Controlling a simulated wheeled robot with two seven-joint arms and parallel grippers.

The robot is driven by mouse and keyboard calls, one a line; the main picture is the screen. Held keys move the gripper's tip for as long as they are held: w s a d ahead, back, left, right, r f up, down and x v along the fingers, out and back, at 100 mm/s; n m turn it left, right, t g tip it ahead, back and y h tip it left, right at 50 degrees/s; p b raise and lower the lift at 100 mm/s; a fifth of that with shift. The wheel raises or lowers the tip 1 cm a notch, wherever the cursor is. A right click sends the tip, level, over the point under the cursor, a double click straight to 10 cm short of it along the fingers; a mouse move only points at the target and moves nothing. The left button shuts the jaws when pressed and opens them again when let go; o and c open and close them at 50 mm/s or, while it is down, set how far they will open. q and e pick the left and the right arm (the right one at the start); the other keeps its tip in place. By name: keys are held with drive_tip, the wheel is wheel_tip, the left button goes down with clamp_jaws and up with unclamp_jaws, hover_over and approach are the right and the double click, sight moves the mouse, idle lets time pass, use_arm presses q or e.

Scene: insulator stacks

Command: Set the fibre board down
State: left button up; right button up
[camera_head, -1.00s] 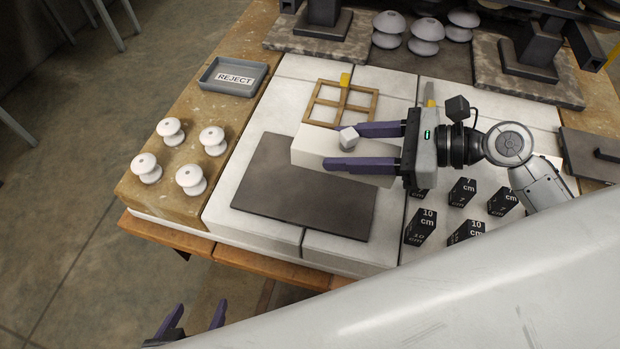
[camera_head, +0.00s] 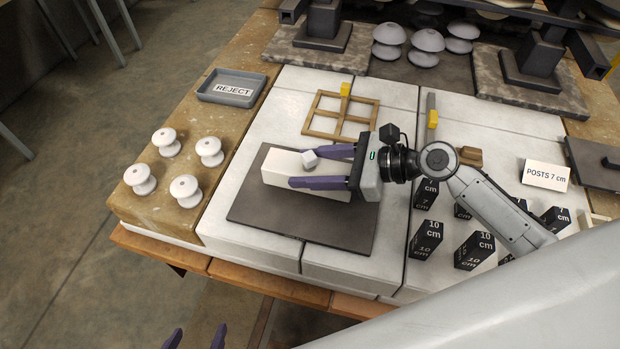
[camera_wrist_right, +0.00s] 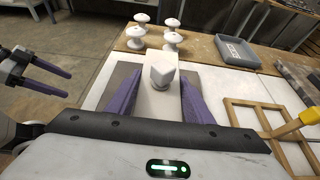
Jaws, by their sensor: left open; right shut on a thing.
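In the right wrist view, the board (camera_wrist_right: 158,58) points away between the fingers, with the cube near. My left gripper (camera_head: 196,340) shows only its fingertips at the bottom edge, apart and empty. It also shows in the right wrist view (camera_wrist_right: 50,79).
A wooden lattice frame (camera_head: 312,123) lies behind the board. A REJECT tray (camera_head: 232,88) and several white insulators (camera_head: 165,141) are at left. The mat's front part is bare.

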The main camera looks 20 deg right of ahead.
drive_tip(key=shift+f, duration=1.6)
drive_tip(key=shift+f+b, duration=0.1)
drive_tip(key=shift+b, duration=0.2)
drive_tip(key=o, duration=1.1)
